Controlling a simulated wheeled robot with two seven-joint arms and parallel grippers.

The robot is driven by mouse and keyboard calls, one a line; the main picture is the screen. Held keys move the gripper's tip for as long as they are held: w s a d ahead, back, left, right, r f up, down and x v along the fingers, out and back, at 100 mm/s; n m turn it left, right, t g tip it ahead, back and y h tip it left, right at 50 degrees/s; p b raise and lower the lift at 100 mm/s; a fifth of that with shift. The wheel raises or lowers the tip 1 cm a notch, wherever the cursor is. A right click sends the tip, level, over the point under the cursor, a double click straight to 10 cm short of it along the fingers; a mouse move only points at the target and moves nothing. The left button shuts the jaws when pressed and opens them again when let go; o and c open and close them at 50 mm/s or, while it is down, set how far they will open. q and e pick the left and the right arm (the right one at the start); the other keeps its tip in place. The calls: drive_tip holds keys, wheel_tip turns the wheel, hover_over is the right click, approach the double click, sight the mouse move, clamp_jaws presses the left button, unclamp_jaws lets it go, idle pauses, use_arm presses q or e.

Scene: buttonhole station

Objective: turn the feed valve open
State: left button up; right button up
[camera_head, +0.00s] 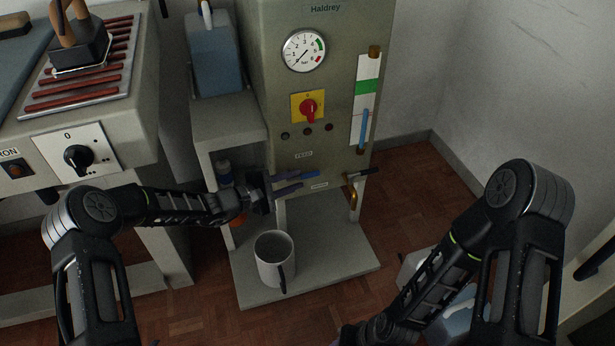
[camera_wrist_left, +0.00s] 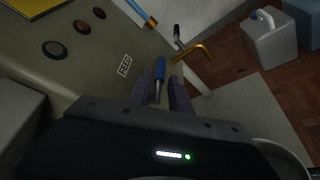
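The feed valve's blue lever (camera_head: 305,175) is on the front of the grey boiler cabinet, below the FEED label (camera_head: 303,155). It also shows in the left wrist view as a blue handle (camera_wrist_left: 159,70) on a metal stem. My left gripper (camera_head: 287,184) reaches in from the left at the lever. In the left wrist view its two fingers (camera_wrist_left: 162,92) are apart, with the lever between them and a visible gap on the right side. I cannot tell whether the left finger touches it.
A black-handled tap (camera_head: 363,172) with a brass spout (camera_head: 352,196) is right of the lever. A mug (camera_head: 274,262) stands on the low shelf (camera_head: 335,285). A gauge (camera_head: 304,51), a red knob (camera_head: 308,106) and a level glass (camera_head: 366,100) are above.

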sight(301, 178)
use_arm(q)
drive_tip(key=b+x, duration=0.1)
drive_tip(key=x, duration=0.4)
clamp_jaws()
idle(1.4)
